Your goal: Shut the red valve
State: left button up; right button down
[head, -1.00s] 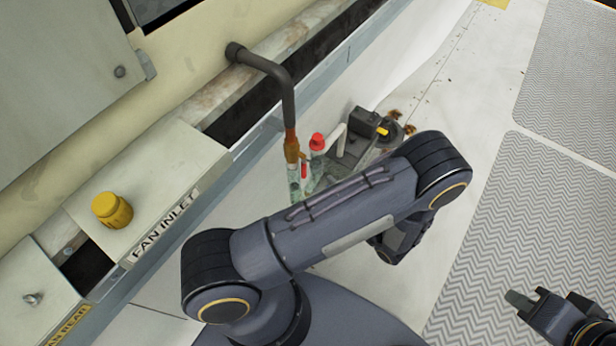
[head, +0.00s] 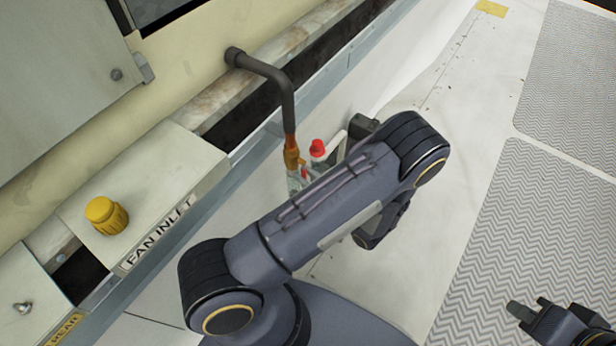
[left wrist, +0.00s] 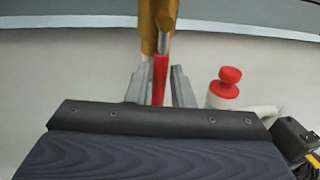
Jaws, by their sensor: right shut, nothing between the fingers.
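The red valve handle (left wrist: 160,80) hangs from a brass valve body (left wrist: 158,22) in the left wrist view. The brass body (head: 291,158) also shows in the head view, at the lower end of a bent dark pipe. My left gripper (left wrist: 158,88) is open, with one grey finger on each side of the red handle and gaps beside it. Whether the handle lies fully between the fingers in depth is hard to tell. In the head view my left arm hides most of that gripper. My right gripper (head: 526,310) is shut and empty at the lower right.
A bottle with a red cap (left wrist: 228,82) stands just right of the handle. It also shows in the head view (head: 318,149). A dark device is partly hidden behind my left arm. A yellow knob (head: 106,214) sits on the FAN INLET box. Grey textured mats (head: 545,220) lie at right.

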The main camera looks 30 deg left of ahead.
pick_arm(q)
grip_shut()
jog(key=shift+s, duration=0.1)
jog(key=s+m+p, duration=0.1)
jog(key=m+p, duration=0.1)
jog(key=r+m+p, duration=0.1)
jog(key=shift+s+m+g+h+p, duration=0.3)
jog(key=shift+s+m+h+p, duration=0.05)
jog(key=shift+m+h+p, duration=0.05)
jog(key=shift+s+a+r+m+g+h+p, duration=0.15)
jog(key=shift+s+r+m+g+p, duration=0.5)
jog(key=shift+m+p, duration=1.1)
jog(key=shift+s+d+r+m+g+h+p, duration=0.1)
jog(key=shift+s+r+m+g+p, duration=0.3)
jog(key=shift+r+m+p, duration=1.25)
jog(key=shift+s+a+f+m+g+h+p, duration=0.15)
jog(key=shift+s+m+g+p, duration=0.65)
jog(key=shift+m, duration=1.7)
jog(key=shift+w+r+t+p, duration=0.15)
jog(key=shift+w+t+p, duration=0.1)
jog(key=shift+w+p, duration=0.1)
jog(key=shift+o, duration=1.8)
grip_release()
